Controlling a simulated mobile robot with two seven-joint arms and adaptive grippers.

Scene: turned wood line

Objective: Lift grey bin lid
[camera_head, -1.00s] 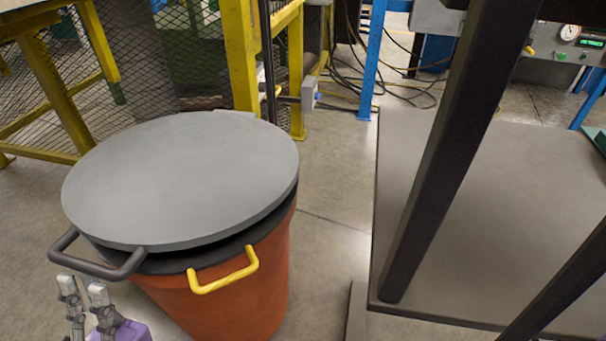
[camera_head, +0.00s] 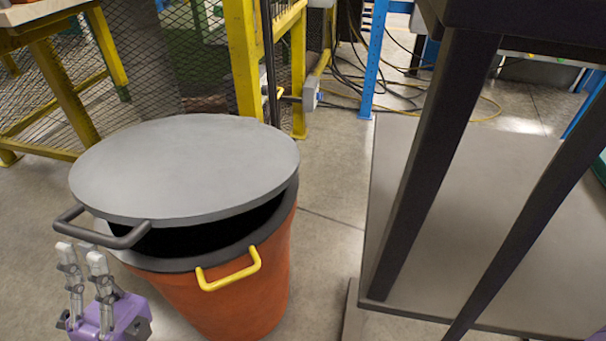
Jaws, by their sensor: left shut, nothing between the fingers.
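The grey round lid (camera_head: 185,165) sits on the orange bin (camera_head: 240,300), tilted, its near edge raised off the dark rim with a black gap beneath. Its dark handle (camera_head: 100,232) sticks out at the near left. My left gripper (camera_head: 80,250) is at the lower left, below and against or very near the handle; contact is hard to tell. Its pale fingers point up, close together, with nothing between them. The bin has a yellow handle (camera_head: 230,276) on its near side. My right gripper is not in view.
A grey-topped table (camera_head: 450,240) with dark posts (camera_head: 435,160) stands at the right. Yellow frames with mesh (camera_head: 240,60) stand behind the bin. Cables (camera_head: 400,95) lie on the floor at the back. Bare floor (camera_head: 330,190) lies between bin and table.

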